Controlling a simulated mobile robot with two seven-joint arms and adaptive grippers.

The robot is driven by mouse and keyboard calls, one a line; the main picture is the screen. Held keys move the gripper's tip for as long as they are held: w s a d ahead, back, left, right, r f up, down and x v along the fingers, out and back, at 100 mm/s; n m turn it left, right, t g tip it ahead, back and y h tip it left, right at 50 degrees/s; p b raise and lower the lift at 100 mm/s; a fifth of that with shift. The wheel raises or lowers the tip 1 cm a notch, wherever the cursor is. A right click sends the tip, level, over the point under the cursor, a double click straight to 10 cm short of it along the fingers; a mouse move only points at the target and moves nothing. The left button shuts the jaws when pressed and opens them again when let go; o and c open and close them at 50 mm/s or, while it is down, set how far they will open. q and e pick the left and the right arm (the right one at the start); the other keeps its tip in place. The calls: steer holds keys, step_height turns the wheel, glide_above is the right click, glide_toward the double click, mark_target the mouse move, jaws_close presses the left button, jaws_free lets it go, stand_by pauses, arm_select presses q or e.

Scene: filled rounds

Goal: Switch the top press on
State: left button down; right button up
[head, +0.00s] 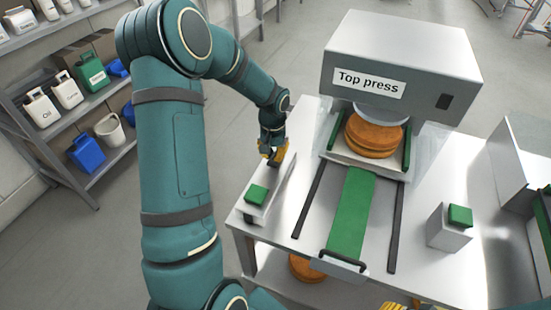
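The top press (390,52) is a grey metal box with a "Top press" label and a dark panel on its front right. Under it a pale round plate (382,114) hangs just above stacked orange-brown rounds (372,138). Left of it on the table is a long grey box (268,192) with a green button (257,195) on its near end. My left gripper (268,155), with yellow fingertips, is at the far end of this box, beside a dark part. Its finger opening and any contact are too small to tell. Only yellow tips of my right gripper (400,305) show at the bottom edge.
A green slide (350,215) with a dark front handle (338,262) lies between two dark rails. A second grey box (449,232) with a green button stands at the right. Another round (305,268) is below the table. Shelves with jugs (67,91) stand left.

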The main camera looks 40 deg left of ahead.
mark_target(273, 162)
arm_select(q)
steer(key=shift+f+b, duration=0.9)
steer(key=shift+f, duration=0.35)
stand_by(0.6)
steer(key=shift+r, duration=0.15)
steer(key=shift+r+p, duration=2.55)
steer(key=shift+r, duration=0.9)
